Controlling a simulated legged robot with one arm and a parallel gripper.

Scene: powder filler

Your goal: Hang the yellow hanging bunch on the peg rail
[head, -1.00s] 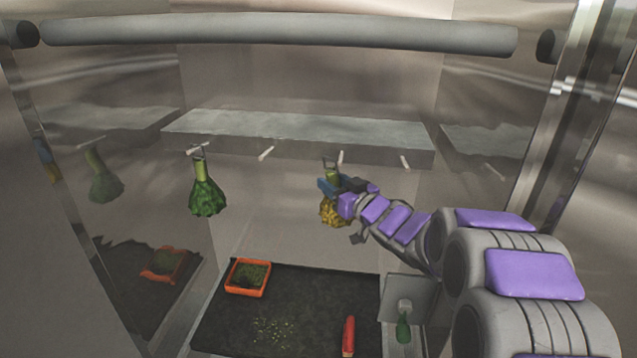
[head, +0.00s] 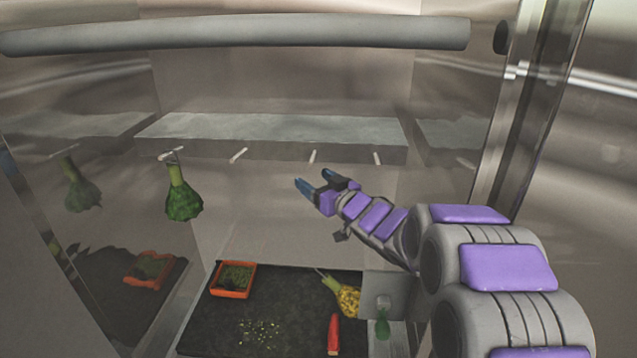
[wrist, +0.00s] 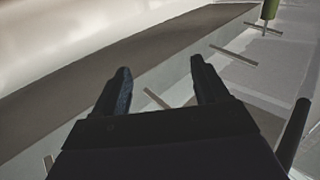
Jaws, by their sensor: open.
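The yellow hanging bunch (head: 348,300) lies on its side at the right part of the dark mat, its green stem end pointing up-left. The peg rail (head: 290,152) runs along the front of the shelf, with several short pale pegs. A green bunch (head: 184,197) hangs from the leftmost peg; its stem also shows at the top right of the wrist view (wrist: 269,10). My gripper (head: 312,183) is open and empty, just below the rail and above the fallen bunch. In the wrist view, a bare peg (wrist: 156,98) shows between the open fingers (wrist: 160,82).
The dark mat (head: 210,325) holds an orange tray (head: 234,280) of green bits, a red object (head: 333,335) and scattered crumbs. A small green bottle-like item (head: 382,325) stands at the right. A thick grey bar (head: 240,37) crosses the top. Shiny walls reflect things.

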